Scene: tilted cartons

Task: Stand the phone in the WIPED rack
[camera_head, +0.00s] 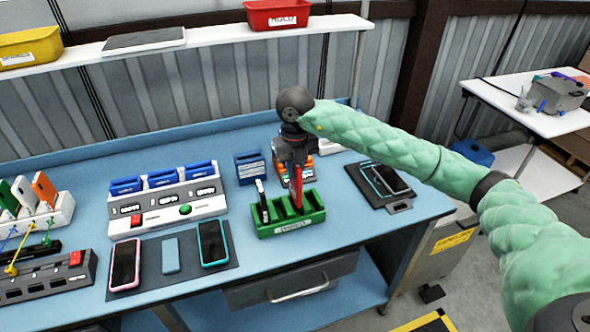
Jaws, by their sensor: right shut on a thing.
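A green slotted rack (290,221) with a white front label stands near the table's front edge; the label is too small to read surely. A red phone (297,186) is upright in my right gripper (297,163), which is shut on its top and points down over the rack. The phone's lower end is at the rack's slots; I cannot tell if it rests on the slot floor. Another phone (262,200), dark with a white edge, stands in the rack's left slot. The right gripper's fingers are partly hidden by its own wrist. My left gripper is out of view.
A blue box (250,167) is behind the rack. A dark tray (372,195) with a phone lies right.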

